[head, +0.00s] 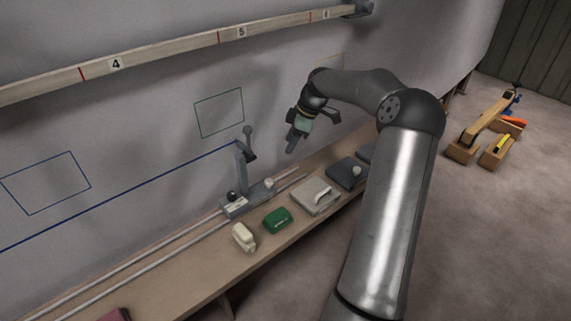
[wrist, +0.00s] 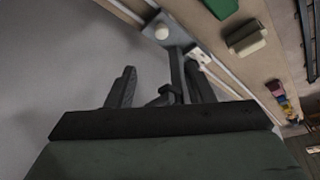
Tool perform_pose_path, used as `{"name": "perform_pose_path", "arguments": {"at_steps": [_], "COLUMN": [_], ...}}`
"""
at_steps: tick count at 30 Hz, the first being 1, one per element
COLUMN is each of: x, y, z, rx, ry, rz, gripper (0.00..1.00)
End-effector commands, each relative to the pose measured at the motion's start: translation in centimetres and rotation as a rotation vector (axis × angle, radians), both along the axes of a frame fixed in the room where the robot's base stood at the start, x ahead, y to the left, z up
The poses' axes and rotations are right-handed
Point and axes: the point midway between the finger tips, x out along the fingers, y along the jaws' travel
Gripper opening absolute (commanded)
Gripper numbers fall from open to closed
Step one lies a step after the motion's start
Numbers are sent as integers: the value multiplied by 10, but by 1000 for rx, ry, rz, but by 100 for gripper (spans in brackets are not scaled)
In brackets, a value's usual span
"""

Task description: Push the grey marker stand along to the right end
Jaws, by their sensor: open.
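The grey marker stand (head: 241,165) rides on two light rails (head: 130,257) along the shelf by the wall. Its base carries a pale knob (head: 269,183) and a dark knob (head: 231,195), and its post stands upright with a short arm at the top. My gripper (head: 291,146) is open and empty, in the air to the right of the post and apart from it. In the wrist view, my gripper's fingers (wrist: 160,78) are spread, and the stand's post (wrist: 178,75) appears between them. The pale knob shows above them. Contact is not visible.
On the shelf (head: 170,281) in front of the rails lie a cream block (head: 243,237), a green box (head: 277,220), a grey box (head: 315,195) and a dark blue box (head: 346,173). A numbered beam (head: 180,48) runs along the wall above. A blue line (head: 130,190) reaches the stand.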

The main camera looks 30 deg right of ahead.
Motion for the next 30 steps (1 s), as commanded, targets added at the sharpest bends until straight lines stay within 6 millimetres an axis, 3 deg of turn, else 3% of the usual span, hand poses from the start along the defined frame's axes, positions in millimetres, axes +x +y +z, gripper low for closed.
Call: {"name": "perform_pose_path", "arguments": {"at_steps": [3, 8, 24, 30], "x": [-3, 1, 26, 32], "y": [16, 22, 59, 67], "z": [1, -16, -122, -149], "rx": [0, 0, 3, 0], "ry": [-5, -5, -4, -4], "rz": [-33, -37, -34, -36], "gripper": [48, 48, 48, 48]}}
